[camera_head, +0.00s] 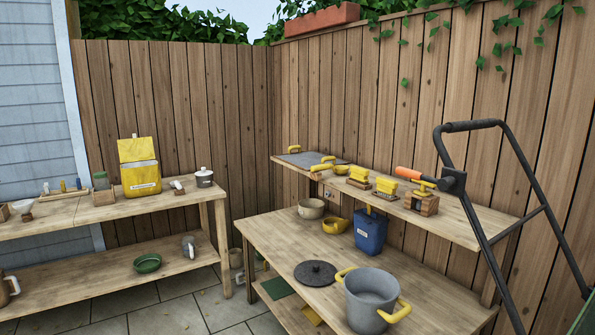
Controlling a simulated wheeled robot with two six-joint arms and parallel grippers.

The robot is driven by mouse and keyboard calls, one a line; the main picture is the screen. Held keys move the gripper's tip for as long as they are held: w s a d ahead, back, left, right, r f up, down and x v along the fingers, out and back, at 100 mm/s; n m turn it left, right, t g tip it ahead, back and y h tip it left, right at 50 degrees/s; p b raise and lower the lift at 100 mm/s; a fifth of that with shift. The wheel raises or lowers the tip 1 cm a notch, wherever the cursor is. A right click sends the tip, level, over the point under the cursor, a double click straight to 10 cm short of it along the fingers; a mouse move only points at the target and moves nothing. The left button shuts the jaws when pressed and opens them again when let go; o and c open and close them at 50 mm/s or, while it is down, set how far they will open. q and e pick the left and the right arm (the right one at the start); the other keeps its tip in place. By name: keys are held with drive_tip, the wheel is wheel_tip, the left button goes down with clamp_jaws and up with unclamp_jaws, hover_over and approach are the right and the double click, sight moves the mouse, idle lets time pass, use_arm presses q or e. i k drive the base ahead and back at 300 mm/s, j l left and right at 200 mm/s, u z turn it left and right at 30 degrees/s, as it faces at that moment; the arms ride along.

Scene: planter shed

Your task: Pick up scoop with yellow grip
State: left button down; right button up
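No item can be singled out with certainty as the scoop with yellow grip. A small tool with a yellow handle (322,167) lies on the upper shelf of the right bench, near the grey tray; its head is too small to make out. A yellow rounded vessel with a side handle (336,225) lies on the bench top below, beside a beige bowl (311,208). Neither of my grippers shows in the head view.
The right bench (285,240) also holds a blue canister (370,230), a grey pot with yellow handles (371,298) and a dark lid (315,273). A black tubular handle (487,232) stands at right. A yellow bag (139,167) stands on the left bench. Paving between benches is open.

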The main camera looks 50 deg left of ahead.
sight(340, 170)
drive_tip(key=u, duration=1.25)
drive_tip(key=z, duration=0.3)
drive_tip(key=i+j+z, duration=0.25)
drive_tip(key=z, duration=0.2)
drive_tip(key=i+j+z, duration=0.15)
drive_tip(key=j+z, duration=0.35)
drive_tip(key=i+j+z, duration=0.15)
drive_tip(key=j+z, duration=0.3)
drive_tip(key=l, duration=0.1)
